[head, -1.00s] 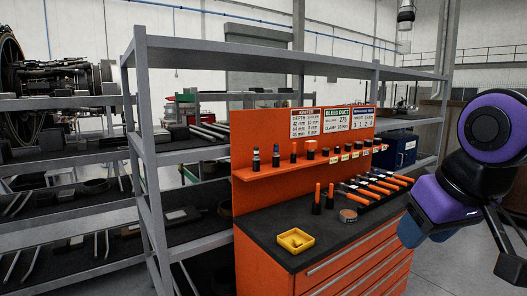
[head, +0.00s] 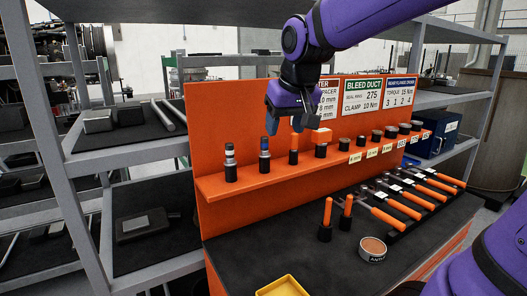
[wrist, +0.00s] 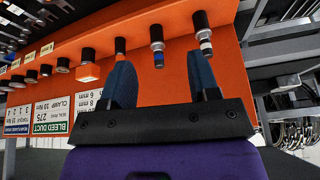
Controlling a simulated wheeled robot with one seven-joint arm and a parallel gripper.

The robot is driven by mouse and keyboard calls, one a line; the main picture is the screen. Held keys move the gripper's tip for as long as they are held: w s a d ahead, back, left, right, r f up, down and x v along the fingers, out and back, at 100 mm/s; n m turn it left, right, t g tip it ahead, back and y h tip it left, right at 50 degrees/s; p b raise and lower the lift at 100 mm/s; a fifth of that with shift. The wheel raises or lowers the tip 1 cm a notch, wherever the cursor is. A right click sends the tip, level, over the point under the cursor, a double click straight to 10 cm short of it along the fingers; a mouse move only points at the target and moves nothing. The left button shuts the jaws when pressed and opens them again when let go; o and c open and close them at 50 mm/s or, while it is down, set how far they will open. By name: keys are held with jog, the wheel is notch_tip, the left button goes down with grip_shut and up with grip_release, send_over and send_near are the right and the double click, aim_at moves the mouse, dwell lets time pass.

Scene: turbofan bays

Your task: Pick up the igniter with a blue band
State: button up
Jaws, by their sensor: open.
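The igniter with a blue band (head: 264,155) stands upright on the orange shelf, second from the left; its band is dark blue. In the wrist view I take it to be the dark pin (wrist: 157,33), which hangs inverted in the picture, its tip roughly between my fingers. Another igniter (head: 230,163), with a pale band, stands to its left, and at the right in the wrist view (wrist: 203,36). My gripper (head: 283,124) is open and empty, fingers pointing down near the shelf. The wrist view shows both fingers (wrist: 163,75) apart, touching nothing that I can see.
An orange-handled piece (head: 293,151) stands close right of the blue-banded igniter, followed by an orange-topped piece (head: 321,138) and several dark pieces. The orange backboard (head: 225,115) rises behind. Below are a yellow tray (head: 282,287), a round tin (head: 373,249) and several orange-handled tools.

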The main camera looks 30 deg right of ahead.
jog(key=m, duration=0.1)
send_near(264, 145)
jog(key=shift+g+h, duration=0.3)
jog(key=w+f, duration=0.2)
jog(key=f, duration=0.1)
jog(key=w+f, duration=0.1)
jog(key=shift+w+d+f, duration=0.1)
jog(key=shift+d+f, duration=0.05)
jog(key=shift+d, duration=0.25)
jog(key=shift+x, duration=3.1)
jog(key=shift+w, duration=0.1)
jog(key=c, duration=0.9)
